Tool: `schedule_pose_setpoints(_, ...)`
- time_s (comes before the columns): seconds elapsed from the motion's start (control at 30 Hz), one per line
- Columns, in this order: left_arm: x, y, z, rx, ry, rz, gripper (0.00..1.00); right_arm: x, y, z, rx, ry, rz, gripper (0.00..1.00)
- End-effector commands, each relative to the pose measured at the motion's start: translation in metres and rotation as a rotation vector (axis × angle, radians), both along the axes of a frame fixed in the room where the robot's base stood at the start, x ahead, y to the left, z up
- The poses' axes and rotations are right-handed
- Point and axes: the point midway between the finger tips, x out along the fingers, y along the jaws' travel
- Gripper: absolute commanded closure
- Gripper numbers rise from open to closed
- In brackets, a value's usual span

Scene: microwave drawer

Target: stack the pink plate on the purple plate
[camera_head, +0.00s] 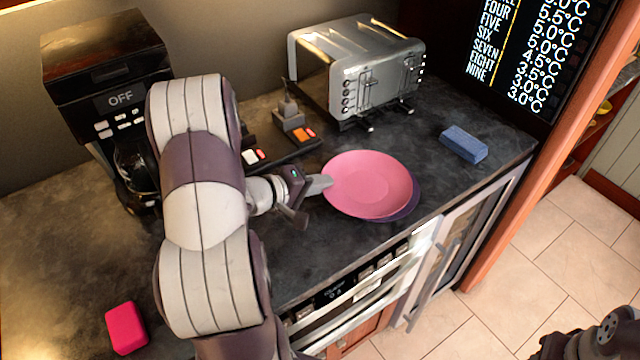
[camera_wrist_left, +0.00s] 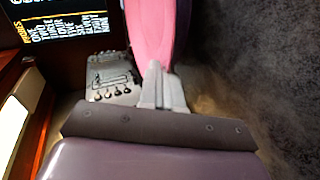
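The pink plate (camera_head: 368,182) lies over the purple plate (camera_head: 408,208) on the dark counter. Only a crescent of the purple plate shows, at the lower right of the pink one. Whether the pink plate rests fully on it, I cannot tell. My left gripper (camera_head: 322,185) is at the pink plate's left rim. In the left wrist view the fingers (camera_wrist_left: 158,82) are close together on the edge of the pink plate (camera_wrist_left: 152,30). A dark part of my right arm (camera_head: 595,340) shows at the bottom right corner; its fingers cannot be made out.
A toaster (camera_head: 360,72) stands behind the plates, and a coffee maker (camera_head: 110,85) at the back left. A blue block (camera_head: 463,145) lies right of the plates, a pink block (camera_head: 126,327) at the front left. The counter's front edge is just before the plates.

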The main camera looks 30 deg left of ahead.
Motion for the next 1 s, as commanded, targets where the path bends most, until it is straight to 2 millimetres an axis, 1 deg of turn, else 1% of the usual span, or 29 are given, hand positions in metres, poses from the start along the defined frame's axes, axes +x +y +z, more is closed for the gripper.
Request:
schedule_pose_setpoints(0.13, 0.000, 0.000, 0.001, 0.000, 0.000, 0.000, 1.00, 0.000, 0.000, 0.001, 0.000, 0.000, 0.000, 0.57)
schedule_pose_setpoints(0.5, 0.000, -0.001, -0.010, -0.001, 0.001, -0.001, 1.00, 0.000, 0.000, 0.002, 0.000, 0.000, 0.000, 0.57)
schedule_pose_setpoints(0.53, 0.000, -0.001, -0.011, -0.001, 0.001, -0.001, 0.93, 0.000, 0.000, 0.002, 0.000, 0.000, 0.000, 0.57)
schedule_pose_setpoints(0.57, 0.000, 0.000, -0.011, -0.001, 0.001, -0.001, 0.84, 0.000, 0.000, 0.002, 0.000, 0.000, 0.000, 0.57)
schedule_pose_setpoints(0.6, 0.000, 0.000, -0.010, -0.001, 0.001, -0.001, 0.71, 0.000, 0.000, 0.002, 0.000, 0.000, 0.000, 0.57)
schedule_pose_setpoints(0.87, 0.000, -0.001, -0.010, 0.000, 0.000, -0.001, 0.71, 0.000, 0.000, 0.001, 0.000, 0.000, 0.000, 0.57)
schedule_pose_setpoints(1.0, 0.000, 0.000, -0.002, 0.002, -0.002, 0.000, 0.71, 0.000, 0.000, 0.001, 0.000, 0.000, 0.000, 0.57)
